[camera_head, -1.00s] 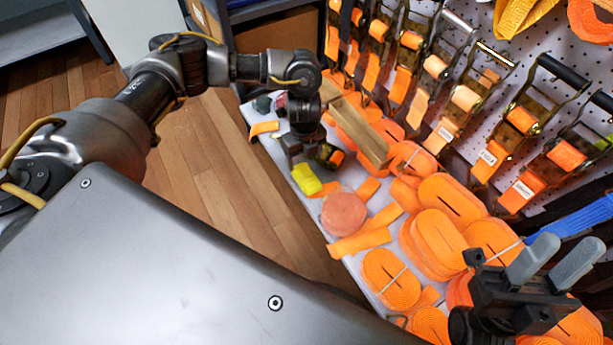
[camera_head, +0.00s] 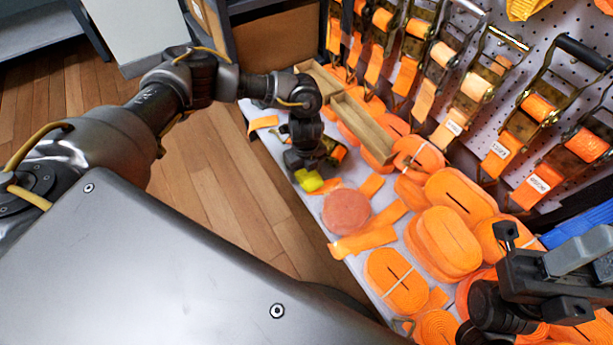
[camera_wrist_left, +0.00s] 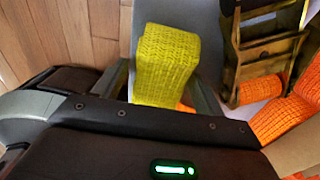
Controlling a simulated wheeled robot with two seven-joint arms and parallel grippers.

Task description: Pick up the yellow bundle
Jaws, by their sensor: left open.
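The yellow bundle (camera_head: 309,181) lies on the grey shelf near its left edge. It is a woven yellow block that shows large in the left wrist view (camera_wrist_left: 165,62). My left gripper (camera_head: 302,172) is over the bundle and hides part of it. In the left wrist view the left gripper (camera_wrist_left: 160,88) is open, with one finger on each side of the bundle; whether they touch it is not clear. My right gripper (camera_head: 588,258) is at the lower right, above orange rolls, cut by the picture edge; its finger gap is unclear.
A round reddish disc (camera_head: 346,211) and orange strap pieces lie close to the bundle. A wooden tray (camera_head: 362,126) and a ratchet buckle (camera_wrist_left: 262,50) are just right of it. Several orange rolls (camera_head: 445,243) fill the shelf's front. Ratchet straps hang on the pegboard (camera_head: 520,90).

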